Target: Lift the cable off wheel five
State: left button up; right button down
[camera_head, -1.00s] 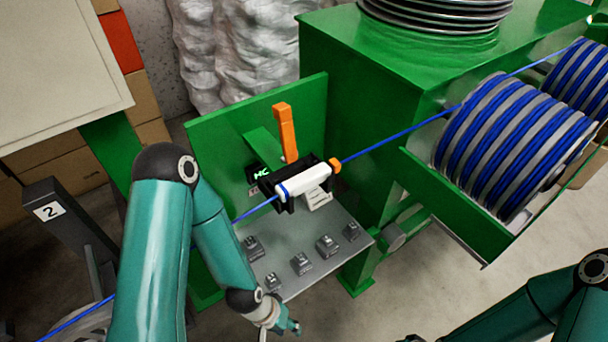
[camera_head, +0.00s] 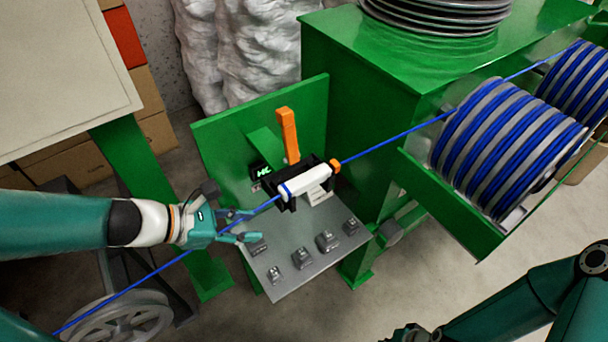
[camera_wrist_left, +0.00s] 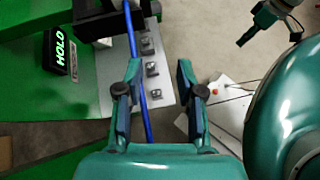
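The blue cable (camera_head: 395,140) runs taut from the striped drums at the right, through the white clamp piece (camera_head: 305,181), and down left past a grey spoked wheel (camera_head: 125,318). No number shows on this wheel, so I cannot tell whether it is wheel five. My left gripper (camera_head: 254,225) is open just left of the clamp, fingers pointing right. In the left wrist view the cable (camera_wrist_left: 146,120) passes between the open fingers (camera_wrist_left: 158,76), closer to the left one. I cannot tell its depth. My right gripper (camera_head: 405,334) is partly cut off at the bottom edge.
A grey panel with several switches (camera_head: 300,262) lies below the clamp. A green upright plate (camera_head: 225,150) and an orange lever (camera_head: 289,135) stand behind it. Blue-and-grey drums (camera_head: 510,140) fill the right. Bare floor (camera_head: 490,280) shows at the lower right.

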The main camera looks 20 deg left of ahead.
pick_arm(q)
notch_tip(320, 180, up, 8)
jog(key=w+a+r+n+t, duration=0.1)
jog(key=n+t, duration=0.2)
jog(key=b, duration=0.2)
send_near(300, 180)
jog(key=x, duration=0.6)
jog(key=shift+w+d+r, duration=0.2)
jog(key=shift+w, duration=0.05)
jog(key=shift+w+d+f, duration=0.3)
jog(key=shift+f, duration=0.05)
jog(key=x, duration=0.4)
jog(key=shift+w+f, duration=0.1)
jog(key=shift+f, duration=0.05)
jog(key=shift+a, duration=0.1)
jog(key=shift+t+h, duration=0.3)
grip_shut()
